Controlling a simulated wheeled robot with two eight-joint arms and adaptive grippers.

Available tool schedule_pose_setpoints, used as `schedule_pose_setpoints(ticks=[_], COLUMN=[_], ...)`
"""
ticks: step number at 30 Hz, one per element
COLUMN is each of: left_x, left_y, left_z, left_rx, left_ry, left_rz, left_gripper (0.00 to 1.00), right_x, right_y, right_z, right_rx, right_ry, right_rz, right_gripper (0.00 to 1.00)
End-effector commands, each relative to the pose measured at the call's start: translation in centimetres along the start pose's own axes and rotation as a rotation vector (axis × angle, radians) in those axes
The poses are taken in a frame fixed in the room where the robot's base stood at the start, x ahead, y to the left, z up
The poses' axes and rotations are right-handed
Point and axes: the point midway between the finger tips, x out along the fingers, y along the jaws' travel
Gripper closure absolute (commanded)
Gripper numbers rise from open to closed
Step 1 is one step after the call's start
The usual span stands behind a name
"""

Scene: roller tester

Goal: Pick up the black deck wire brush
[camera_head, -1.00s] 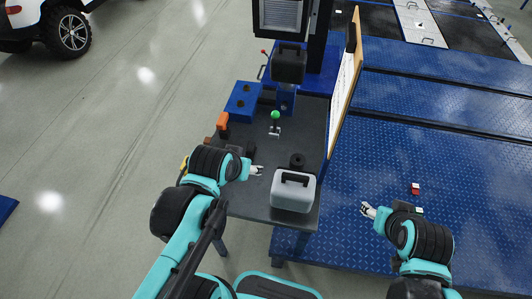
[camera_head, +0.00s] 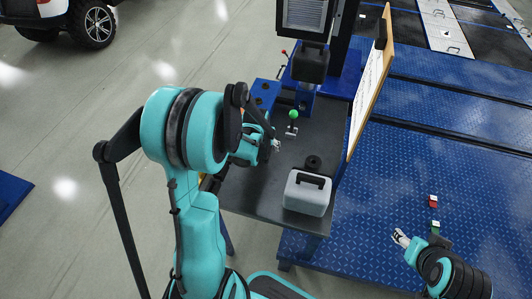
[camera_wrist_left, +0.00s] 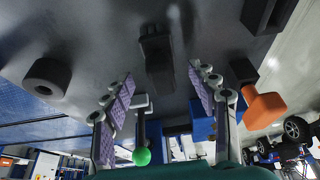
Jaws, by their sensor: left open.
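In the left wrist view a dark, elongated block (camera_wrist_left: 158,55), which looks like the black deck wire brush, lies on the dark tabletop (camera_wrist_left: 95,45). My left gripper (camera_wrist_left: 161,72) is open and empty, its two purple-padded fingers on either side of the block in the picture, with no contact visible. In the head view my left gripper (camera_head: 275,146) is over the table near the green-knobbed lever (camera_head: 293,116); the brush is hidden there behind my arm. My right gripper (camera_head: 400,238) is away to the right over the blue plates, too small to read.
A grey case (camera_head: 308,194) and a black ring (camera_head: 313,162) stand on the table's right side. In the wrist view an orange-handled tool (camera_wrist_left: 264,108) and a dark block (camera_wrist_left: 264,12) lie right of the fingers. A white upright board (camera_head: 370,80) edges the table.

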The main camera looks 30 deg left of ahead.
Motion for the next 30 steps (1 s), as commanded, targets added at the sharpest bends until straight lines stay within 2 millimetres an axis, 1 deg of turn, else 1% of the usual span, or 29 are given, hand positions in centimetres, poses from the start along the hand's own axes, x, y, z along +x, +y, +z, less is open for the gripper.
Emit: schedule_pose_setpoints(ticks=[1,5,9,12,19,25,26,28,29,30], left_x=[0.6,2.0,4.3,5.4,5.4,5.3,5.3,5.3,5.3,5.3], left_y=[0.0,-0.1,-0.2,-0.2,-0.2,-0.2,-0.2,-0.2,-0.2,-0.2], left_z=[0.0,-0.2,-0.4,-0.4,-0.5,-0.5,-0.5,-0.5,-0.5,-0.5], left_rx=[0.000,0.000,0.000,0.000,0.000,0.000,0.000,0.000,0.000,0.000], left_ry=[0.000,0.000,0.001,0.001,0.001,0.001,0.001,0.001,0.001,0.001], left_rz=[0.000,0.000,0.000,0.000,0.000,0.000,0.000,0.000,0.000,0.000], left_gripper=[0.41,0.41,0.41,0.41,0.41,0.94,0.98,0.98,1.00,1.00], right_x=[0.3,0.9,1.9,2.3,2.1,2.1,2.1,2.1,2.1,2.1], right_y=[0.0,0.0,0.0,0.0,0.0,0.0,0.0,0.0,0.0,0.0], right_z=[0.2,0.7,1.4,1.6,1.5,1.5,1.5,1.5,1.5,1.5], right_rx=[0.000,0.000,0.000,0.000,0.000,0.000,0.000,0.000,0.000,0.000], right_ry=[0.000,0.000,0.000,0.000,0.000,0.000,0.000,0.000,0.000,0.000], right_rz=[0.000,0.000,0.000,0.000,0.000,0.000,0.000,0.000,0.000,0.000], right_gripper=[0.46,0.46,0.46,0.46,0.46,0.46,0.46,0.46,0.46,0.46])
